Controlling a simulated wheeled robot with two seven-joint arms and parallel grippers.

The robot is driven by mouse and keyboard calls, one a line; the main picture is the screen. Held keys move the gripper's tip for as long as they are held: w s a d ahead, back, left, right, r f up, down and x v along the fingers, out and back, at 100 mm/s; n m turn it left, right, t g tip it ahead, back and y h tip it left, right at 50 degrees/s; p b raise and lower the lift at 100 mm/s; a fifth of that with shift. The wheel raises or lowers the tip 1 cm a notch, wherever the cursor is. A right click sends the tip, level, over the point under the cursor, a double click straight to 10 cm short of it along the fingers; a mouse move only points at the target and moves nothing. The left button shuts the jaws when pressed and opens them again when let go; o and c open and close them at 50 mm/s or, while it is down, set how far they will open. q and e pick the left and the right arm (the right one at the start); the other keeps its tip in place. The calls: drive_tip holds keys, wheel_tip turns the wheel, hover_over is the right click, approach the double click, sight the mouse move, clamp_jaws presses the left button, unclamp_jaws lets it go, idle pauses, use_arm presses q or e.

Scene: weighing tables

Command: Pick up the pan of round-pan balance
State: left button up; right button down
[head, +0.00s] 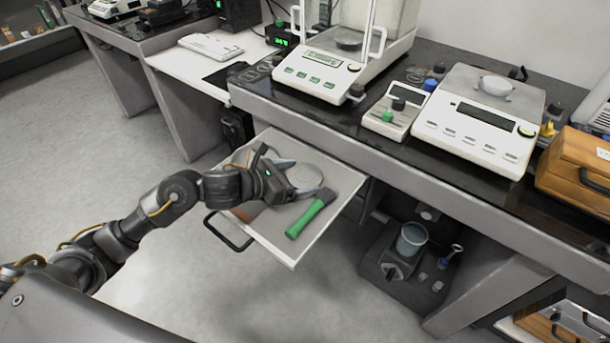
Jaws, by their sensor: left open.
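A round pale grey disc (307,174), which looks like a balance pan, lies in the open drawer (345,178) below the table. My left gripper (303,177) is over the drawer with its fingers spread apart, close to the disc. The gripper body covers part of the drawer. I cannot tell whether the fingers touch the disc. A white balance (318,74) with a glass shield stands on the dark table above the drawer. A small round pan (348,43) shows inside its shield. My right gripper is not in view.
A green-handled tool (311,213) lies in the drawer beside the disc. The table edge (300,119) overhangs behind the drawer. A flat white balance (480,115), a small white device (393,111) and a wooden box (578,172) stand to the right. The floor at left is clear.

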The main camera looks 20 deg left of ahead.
sight(297, 179)
use_arm(q)
drive_tip(key=c, duration=0.7)
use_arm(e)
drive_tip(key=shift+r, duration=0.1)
use_arm(q)
drive_tip(key=shift+o, duration=0.2)
drive_tip(key=shift+r, duration=0.2)
drive_tip(key=shift+r, duration=0.3)
wheel_tip(297, 179, up, 3)
drive_tip(key=shift+f+p, duration=0.2)
drive_tip(key=shift+p, duration=0.2)
drive_tip(key=s+d+r+p, duration=0.5)
drive_tip(key=s+d+r, duration=0.4)
drive_tip(key=d, duration=0.1)
drive_tip(key=shift+s+d+r+p, duration=0.2)
drive_tip(key=shift+s+d+p, duration=0.05)
drive_tip(key=shift+p, duration=0.05)
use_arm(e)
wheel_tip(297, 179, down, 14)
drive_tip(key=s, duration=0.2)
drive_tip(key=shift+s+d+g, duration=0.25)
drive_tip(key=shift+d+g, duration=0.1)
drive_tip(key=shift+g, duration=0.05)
